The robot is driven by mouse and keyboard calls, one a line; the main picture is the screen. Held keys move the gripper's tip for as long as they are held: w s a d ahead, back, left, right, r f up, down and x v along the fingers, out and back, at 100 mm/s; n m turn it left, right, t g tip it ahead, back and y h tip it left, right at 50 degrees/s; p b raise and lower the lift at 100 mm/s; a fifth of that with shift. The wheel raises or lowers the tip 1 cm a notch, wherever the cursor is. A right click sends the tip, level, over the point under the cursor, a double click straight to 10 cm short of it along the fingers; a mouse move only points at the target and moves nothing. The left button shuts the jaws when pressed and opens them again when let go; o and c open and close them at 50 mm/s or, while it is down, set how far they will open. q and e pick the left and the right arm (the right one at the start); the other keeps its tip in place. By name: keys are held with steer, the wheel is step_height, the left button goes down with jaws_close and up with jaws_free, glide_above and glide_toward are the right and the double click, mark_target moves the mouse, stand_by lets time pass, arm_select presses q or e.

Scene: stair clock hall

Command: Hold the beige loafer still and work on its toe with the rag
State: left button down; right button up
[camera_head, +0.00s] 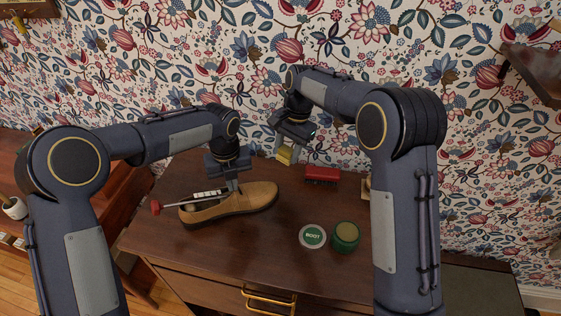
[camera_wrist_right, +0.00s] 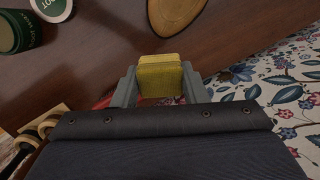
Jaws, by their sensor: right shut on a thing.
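The beige loafer (camera_head: 250,199) lies on the brown dresser top (camera_head: 285,262), its toe to the right; the toe shows at the top of the right wrist view (camera_wrist_right: 175,10). A shoe tree with a red knob (camera_head: 156,208) sticks out of its heel end. My left gripper (camera_head: 232,187) is down at the loafer's opening, behind the toe; its finger gap is not clear. My right gripper (camera_head: 287,152) is shut on the folded yellow rag (camera_wrist_right: 160,77), which also shows in the head view (camera_head: 285,156). The rag is held up near the wall, apart from the loafer.
A red brush (camera_head: 322,174) lies at the back of the dresser. A green jar (camera_head: 345,237) and its round "BOOT" lid (camera_head: 313,236) stand in front, right of the loafer. Wooden-looking items (camera_wrist_right: 28,140) show at lower left in the wrist view. Patterned wallpaper (camera_head: 260,60) closes the back.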

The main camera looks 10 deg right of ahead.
steer(key=a, duration=0.2)
steer(key=s+a+f, duration=0.1)
steer(key=a+f, duration=0.1)
steer(key=a, duration=0.1)
steer(key=shift+s+a, duration=0.35)
steer(key=shift+s+a+f, duration=0.1)
steer(key=shift+a+f, duration=0.3)
steer(key=shift+f, duration=0.8)
steer(key=shift+a+f, duration=0.15)
steer(key=shift+f, duration=0.8)
steer(key=shift+s+a+f, duration=0.1)
steer(key=shift+f, duration=0.3)
steer(key=shift+w+d+f, duration=0.1)
steer(key=shift+w+d, duration=0.1)
steer(key=shift+d, duration=0.55)
steer(key=shift+s+a+r, duration=0.2)
steer(key=shift+a, duration=0.5)
steer(key=shift+s+a+r, duration=0.15)
steer(key=shift+a, duration=0.5)
steer(key=shift+w+d+f, duration=0.2)
steer(key=shift+d, duration=0.5)
steer(key=shift+w+d+f, duration=0.15)
steer(key=shift+d+f, duration=0.05)
steer(key=shift+d, duration=0.5)
